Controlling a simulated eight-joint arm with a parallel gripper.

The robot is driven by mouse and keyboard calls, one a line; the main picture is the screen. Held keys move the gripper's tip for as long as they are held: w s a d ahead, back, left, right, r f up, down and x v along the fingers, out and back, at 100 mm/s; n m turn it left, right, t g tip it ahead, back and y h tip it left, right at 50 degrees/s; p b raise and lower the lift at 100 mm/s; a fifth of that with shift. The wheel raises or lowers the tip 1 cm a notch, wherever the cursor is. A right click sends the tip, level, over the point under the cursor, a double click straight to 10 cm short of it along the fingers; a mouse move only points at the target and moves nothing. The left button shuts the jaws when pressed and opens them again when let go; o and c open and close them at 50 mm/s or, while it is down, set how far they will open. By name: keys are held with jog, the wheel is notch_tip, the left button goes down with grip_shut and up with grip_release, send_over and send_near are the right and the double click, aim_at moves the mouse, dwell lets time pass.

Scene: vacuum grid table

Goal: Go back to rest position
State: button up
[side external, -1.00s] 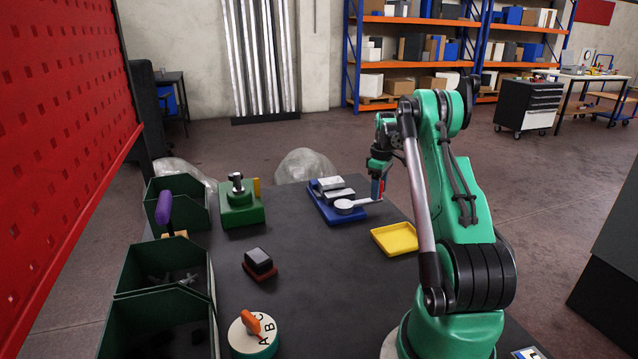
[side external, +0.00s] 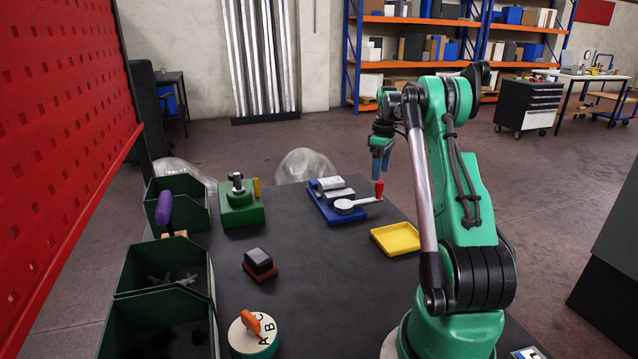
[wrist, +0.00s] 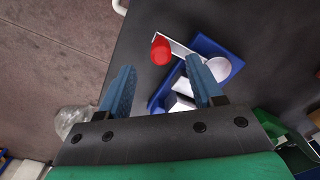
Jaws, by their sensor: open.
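My gripper (side external: 381,160) is open and empty. It hangs above the red handle (side external: 379,188) of a lever on a blue vise-like fixture (side external: 325,214), with a gap between fingertips and handle. In the wrist view the two blue fingers of my gripper (wrist: 163,84) are spread apart. The red handle (wrist: 161,50) shows beyond the fingertips, and the blue fixture (wrist: 205,45) with its white round hub and grey blocks lies partly behind the right finger.
A yellow tray (side external: 396,238) lies right of the fixture. A green fixture (side external: 240,205), a small dark block on a red base (side external: 259,264) and a lettered dial (side external: 254,335) stand on the dark table (side external: 310,290). Green bins (side external: 165,290) line the left.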

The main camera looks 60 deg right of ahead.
jog(key=w+a+r+t+h, duration=0.1)
jog(key=w+a+r, duration=0.3)
jog(key=a, duration=0.5)
jog(key=w+a+r+t+h, duration=0.1)
jog(key=w+a+r, duration=0.2)
jog(key=w+a, duration=0.45)
jog(key=s+a+f+t+y, duration=0.1)
jog(key=s+a+t, duration=0.1)
jog(key=a, duration=0.9)
jog(key=s+a+f+n+t+y, duration=0.1)
jog(key=s+a+t, duration=0.2)
jog(key=a, duration=0.9)
jog(key=shift+a+f, duration=0.15)
jog(key=shift+f, duration=0.1)
jog(key=shift+s, duration=0.1)
